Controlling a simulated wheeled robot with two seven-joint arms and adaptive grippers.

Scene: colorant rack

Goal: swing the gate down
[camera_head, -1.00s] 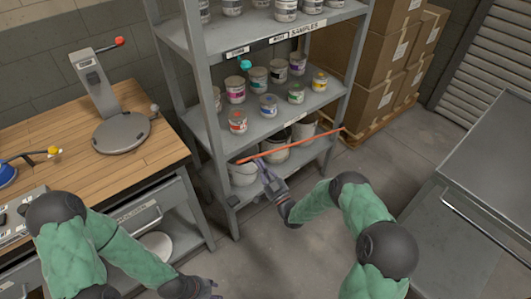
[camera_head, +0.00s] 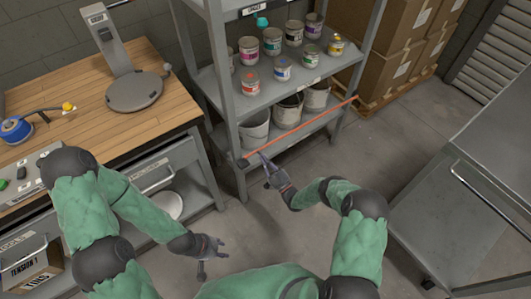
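The gate is a thin orange bar (camera_head: 305,128) running across the front of the shelf rack's lowest level, in front of several white buckets (camera_head: 288,108). Its left end meets a dark block (camera_head: 243,162) by the left post; its right end is at the right post. The bar looks roughly parallel to the shelf edge. My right gripper (camera_head: 264,160) is just below the bar near its left end; I cannot tell whether it touches the bar or how its fingers stand. My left gripper (camera_head: 211,262) is low over the floor, fingers apart and empty, away from the gate.
The grey rack (camera_head: 232,95) holds several paint cans (camera_head: 283,68) on the level above. A wooden workbench (camera_head: 150,118) stands left, cardboard boxes (camera_head: 400,45) at back right. A grey cart (camera_head: 470,170) stands right. Floor between is open.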

